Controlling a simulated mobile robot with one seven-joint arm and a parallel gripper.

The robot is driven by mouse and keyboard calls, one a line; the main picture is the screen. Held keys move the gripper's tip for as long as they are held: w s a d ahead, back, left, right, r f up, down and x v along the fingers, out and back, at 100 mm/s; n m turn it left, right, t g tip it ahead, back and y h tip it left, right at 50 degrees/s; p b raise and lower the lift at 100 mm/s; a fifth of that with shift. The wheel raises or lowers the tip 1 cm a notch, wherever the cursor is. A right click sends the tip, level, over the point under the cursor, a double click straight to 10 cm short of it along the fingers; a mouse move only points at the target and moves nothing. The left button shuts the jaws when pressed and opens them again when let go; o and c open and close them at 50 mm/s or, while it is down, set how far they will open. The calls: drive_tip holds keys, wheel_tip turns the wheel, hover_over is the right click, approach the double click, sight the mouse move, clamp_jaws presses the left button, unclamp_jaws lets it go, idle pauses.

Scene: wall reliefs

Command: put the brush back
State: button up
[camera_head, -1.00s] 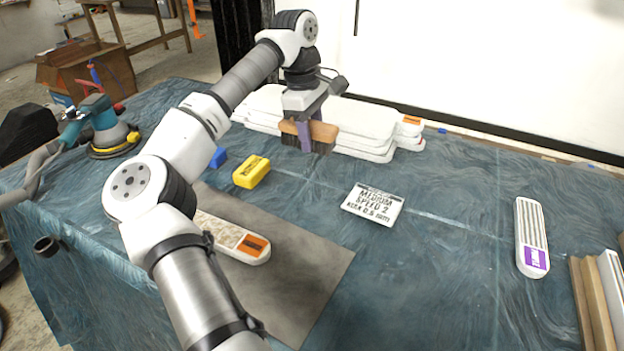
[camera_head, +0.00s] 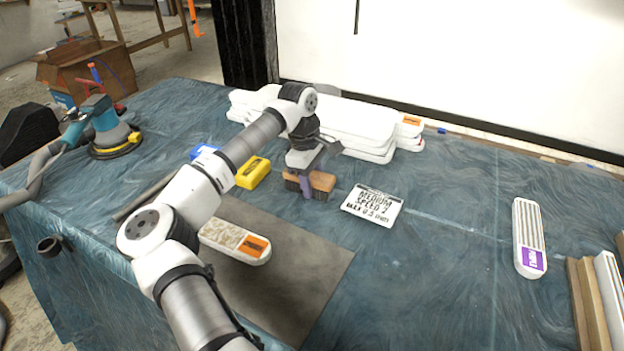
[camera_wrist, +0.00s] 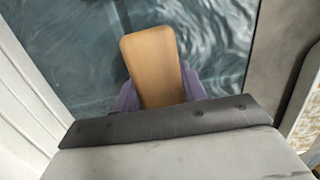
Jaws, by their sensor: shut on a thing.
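The brush (camera_head: 320,183) has a tan wooden back and dark bristles pointing down. My gripper (camera_head: 307,190) is shut on it with its purple fingers across the wooden back. In the head view the brush is at or just above the blue table cover, left of the white label card. I cannot tell whether the bristles touch the cover. In the wrist view the brush's wooden back (camera_wrist: 152,62) stands out between the purple fingers (camera_wrist: 160,98). The bristles are hidden there.
Stacked white reliefs (camera_head: 360,130) lie behind the brush. A yellow block (camera_head: 253,173) is to its left and the label card (camera_head: 373,205) to its right. A patterned white bar (camera_head: 235,241) lies on the grey mat (camera_head: 300,290) in front. A sander (camera_head: 112,135) stands far left.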

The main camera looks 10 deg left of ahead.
drive_tip(key=shift+f, duration=0.2)
drive_tip(key=o, duration=0.9)
drive_tip(key=shift+o, duration=0.2)
drive_tip(key=shift+r, duration=0.15)
drive_tip(key=r, duration=0.4)
drive_tip(key=a+r+b, duration=0.1)
drive_tip(key=r, duration=0.7)
drive_tip(key=shift+w+a, duration=0.15)
drive_tip(key=shift+a, duration=0.2)
